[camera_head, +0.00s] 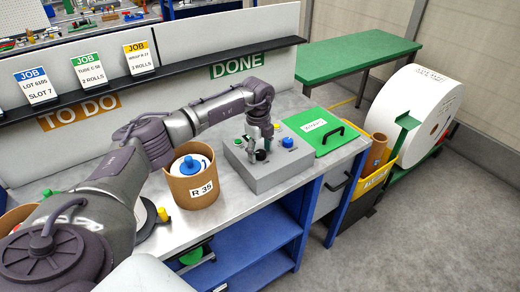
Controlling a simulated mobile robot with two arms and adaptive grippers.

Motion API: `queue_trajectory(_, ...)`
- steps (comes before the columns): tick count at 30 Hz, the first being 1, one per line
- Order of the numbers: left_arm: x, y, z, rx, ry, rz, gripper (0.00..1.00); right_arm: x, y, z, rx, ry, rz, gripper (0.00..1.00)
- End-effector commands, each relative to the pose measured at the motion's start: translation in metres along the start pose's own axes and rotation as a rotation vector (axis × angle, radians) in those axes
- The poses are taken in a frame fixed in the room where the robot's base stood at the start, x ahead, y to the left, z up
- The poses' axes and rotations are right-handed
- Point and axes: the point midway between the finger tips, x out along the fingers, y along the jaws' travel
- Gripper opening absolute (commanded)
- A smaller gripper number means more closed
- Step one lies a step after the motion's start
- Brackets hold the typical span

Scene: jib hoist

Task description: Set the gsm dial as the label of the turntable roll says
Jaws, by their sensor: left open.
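A grey control box (270,168) stands on the metal bench, with a blue knob (288,142) on its right top, a green button and other small controls. My left gripper (262,150) is over the middle of the box, pointing down at a dark round control. It is open, and partly hides that control; I cannot tell whether they touch. I cannot read which knob is the gsm dial. A big white roll (408,107) stands at the right on a green holder; its printed text is too small to read. I cannot tell whether this is the turntable roll. My right gripper is out of view.
A brown tub (192,182) marked R 35 stands left of the box. A green panel (318,131) with a black handle lies to its right. Job cards (87,69) stand on a ledge behind. A green table (355,55) is at the back; grey floor is free at right.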

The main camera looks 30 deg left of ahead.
Motion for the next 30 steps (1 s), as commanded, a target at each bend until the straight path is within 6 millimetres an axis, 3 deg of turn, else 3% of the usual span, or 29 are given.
queue_trajectory(2, 0.0, 0.0, -0.0002, 0.0, 0.0, 0.0, 0.61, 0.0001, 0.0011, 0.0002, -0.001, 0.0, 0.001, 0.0)
queue_trajectory(13, -0.0005, -0.0002, -0.0002, 0.0, 0.0, 0.0, 0.01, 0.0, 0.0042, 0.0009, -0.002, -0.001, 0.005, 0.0)
queue_trajectory(23, -0.0002, -0.0003, 0.0, 0.049, 0.003, -0.001, 0.01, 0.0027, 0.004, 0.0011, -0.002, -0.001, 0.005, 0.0)
queue_trajectory(30, 0.0, -0.0008, 0.0004, 0.2, 0.01, -0.002, 0.01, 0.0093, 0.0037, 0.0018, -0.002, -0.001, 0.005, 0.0)
